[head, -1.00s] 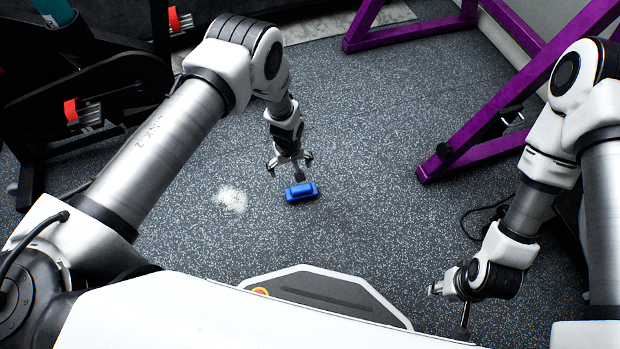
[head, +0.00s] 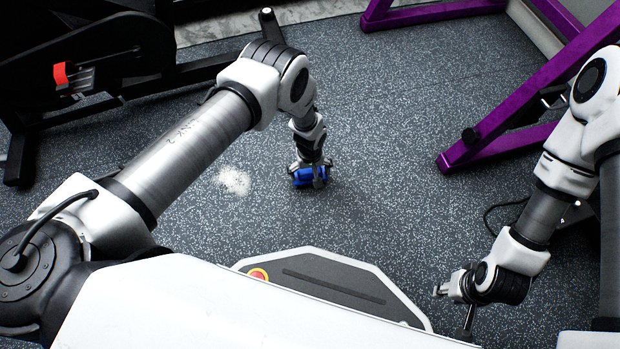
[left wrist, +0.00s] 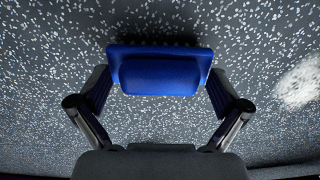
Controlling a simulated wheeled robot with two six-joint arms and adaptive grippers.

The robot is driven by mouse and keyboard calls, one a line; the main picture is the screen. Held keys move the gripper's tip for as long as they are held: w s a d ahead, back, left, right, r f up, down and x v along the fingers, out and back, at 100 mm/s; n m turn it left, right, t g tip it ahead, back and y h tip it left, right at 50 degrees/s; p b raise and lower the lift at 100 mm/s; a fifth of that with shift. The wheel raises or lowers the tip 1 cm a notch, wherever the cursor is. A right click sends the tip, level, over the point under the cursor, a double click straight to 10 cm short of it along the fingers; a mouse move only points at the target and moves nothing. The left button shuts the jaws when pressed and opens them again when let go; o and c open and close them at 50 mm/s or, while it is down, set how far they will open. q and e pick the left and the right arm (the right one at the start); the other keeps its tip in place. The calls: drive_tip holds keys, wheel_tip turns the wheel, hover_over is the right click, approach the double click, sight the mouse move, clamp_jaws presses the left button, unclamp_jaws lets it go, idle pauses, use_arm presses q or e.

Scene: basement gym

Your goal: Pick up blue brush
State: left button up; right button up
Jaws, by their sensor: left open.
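The blue brush (head: 303,178) lies on the speckled dark floor, partly hidden by my left gripper in the head view. The left wrist view shows the brush (left wrist: 160,68) lying across the space between the two fingers. My left gripper (head: 309,182) is right at the brush. Its fingers (left wrist: 160,98) are apart, one at each end of the brush; I cannot tell whether they touch it. My right gripper (head: 453,308) is low at the right, away from the brush, and its fingers are not clear enough to judge.
A pale powder patch (head: 233,181) lies on the floor left of the brush. A purple frame (head: 500,140) stands at the right. Black gym equipment (head: 90,75) stands at the upper left. The floor around the brush is otherwise clear.

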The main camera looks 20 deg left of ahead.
use_arm(q)
drive_tip(key=shift+r, duration=0.15)
drive_tip(key=c, duration=1.1)
drive_tip(key=shift+c, duration=0.2)
